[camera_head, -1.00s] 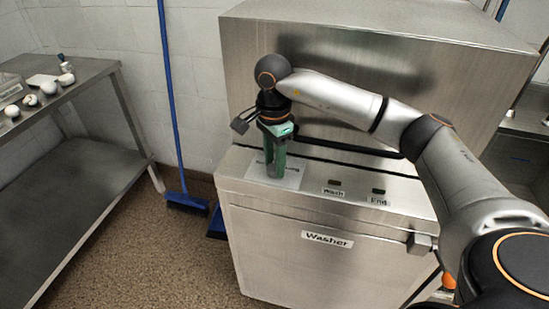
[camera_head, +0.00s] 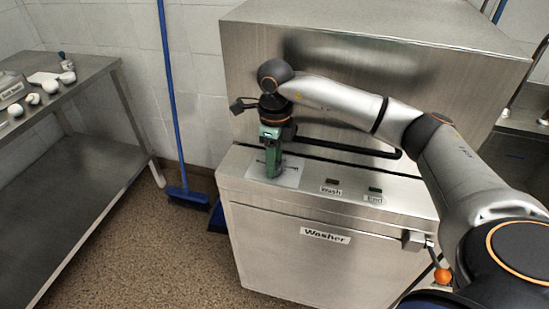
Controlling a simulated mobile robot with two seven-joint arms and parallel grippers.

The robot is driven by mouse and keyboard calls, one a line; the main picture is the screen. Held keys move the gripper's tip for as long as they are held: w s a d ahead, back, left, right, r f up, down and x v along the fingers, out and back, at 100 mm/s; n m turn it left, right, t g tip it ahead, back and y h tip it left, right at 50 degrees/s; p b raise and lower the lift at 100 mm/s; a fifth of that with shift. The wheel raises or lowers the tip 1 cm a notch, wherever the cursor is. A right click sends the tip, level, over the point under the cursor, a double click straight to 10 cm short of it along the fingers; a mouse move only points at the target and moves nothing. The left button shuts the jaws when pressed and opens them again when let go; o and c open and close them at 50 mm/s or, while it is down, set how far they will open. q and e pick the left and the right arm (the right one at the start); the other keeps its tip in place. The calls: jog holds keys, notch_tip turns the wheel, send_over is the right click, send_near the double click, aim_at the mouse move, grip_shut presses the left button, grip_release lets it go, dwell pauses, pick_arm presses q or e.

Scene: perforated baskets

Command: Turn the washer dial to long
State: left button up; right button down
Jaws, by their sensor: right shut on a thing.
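The steel washer (camera_head: 280,235) stands in the middle, with a "Washer" label on its front. On the left of its top ledge is a pale dial plate (camera_head: 290,174). My right gripper (camera_head: 272,175), with green fingers, points down onto this plate and is shut on the dial. The dial itself is hidden by the fingers, so its setting cannot be read. My left gripper is not in view.
Wash (camera_head: 331,187) and End (camera_head: 374,195) indicators sit to the right of the plate. A steel table (camera_head: 95,85) with small white items stands at the left. A blue broom (camera_head: 173,110) leans on the wall between. Floor in front is clear.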

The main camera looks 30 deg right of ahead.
jog(key=m, duration=0.3)
jog(key=shift+r+p, duration=0.1)
jog(key=shift+p, duration=0.25)
jog(key=shift+m+p, duration=0.45)
jog(key=shift+m, duration=1.45)
jog(key=shift+c, duration=2.2)
grip_release()
